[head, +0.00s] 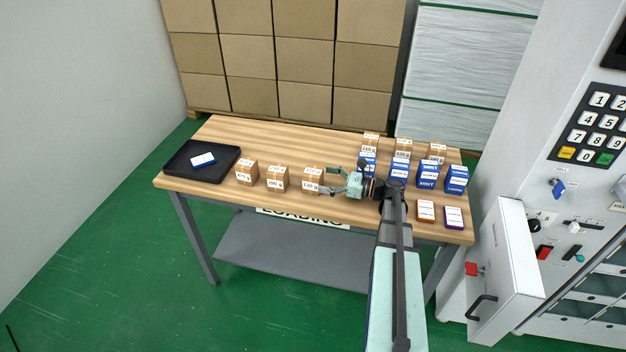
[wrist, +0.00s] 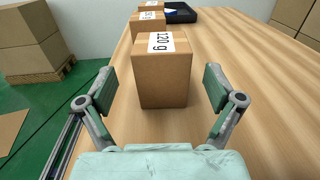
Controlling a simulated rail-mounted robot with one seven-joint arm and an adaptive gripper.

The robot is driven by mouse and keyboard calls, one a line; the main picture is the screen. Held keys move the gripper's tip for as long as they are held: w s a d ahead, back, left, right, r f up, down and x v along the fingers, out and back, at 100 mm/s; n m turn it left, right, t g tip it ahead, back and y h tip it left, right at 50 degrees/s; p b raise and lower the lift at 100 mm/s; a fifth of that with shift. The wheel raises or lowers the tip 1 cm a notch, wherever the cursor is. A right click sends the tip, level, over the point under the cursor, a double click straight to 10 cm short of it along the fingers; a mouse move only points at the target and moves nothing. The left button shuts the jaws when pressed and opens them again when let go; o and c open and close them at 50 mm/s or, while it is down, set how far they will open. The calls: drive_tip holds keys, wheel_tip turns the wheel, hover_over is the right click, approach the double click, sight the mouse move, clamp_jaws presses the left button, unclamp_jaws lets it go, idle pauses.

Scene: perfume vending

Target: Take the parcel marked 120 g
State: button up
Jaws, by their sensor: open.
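The parcel marked 120 g (wrist: 160,80) is a small brown cardboard box with a white label on top. It stands upright on the wooden table (head: 290,150), and in the head view the parcel (head: 312,181) is the rightmost of the front row of brown parcels. My gripper (wrist: 160,92) is open, with one finger on each side of the parcel's near face and gaps between. In the head view my gripper (head: 337,184) reaches in from the right, low over the table. The parcel is not held.
Two similar parcels (head: 277,179) (head: 245,172) stand left of it, then a black tray (head: 178,166) with a blue-and-white box (head: 203,160). More brown parcels (head: 403,149) and blue boxes (head: 427,174) stand to the right. An orange (head: 425,211) and a purple box (head: 453,217) lie at the front right.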

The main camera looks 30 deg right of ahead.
sight(313, 175)
drive_tip(key=shift+p+x, duration=0.75)
drive_tip(key=shift+x, duration=1.6)
drive_tip(key=shift+d, duration=0.1)
drive_tip(key=c, duration=1.3)
drive_tip(key=shift+r, duration=0.2)
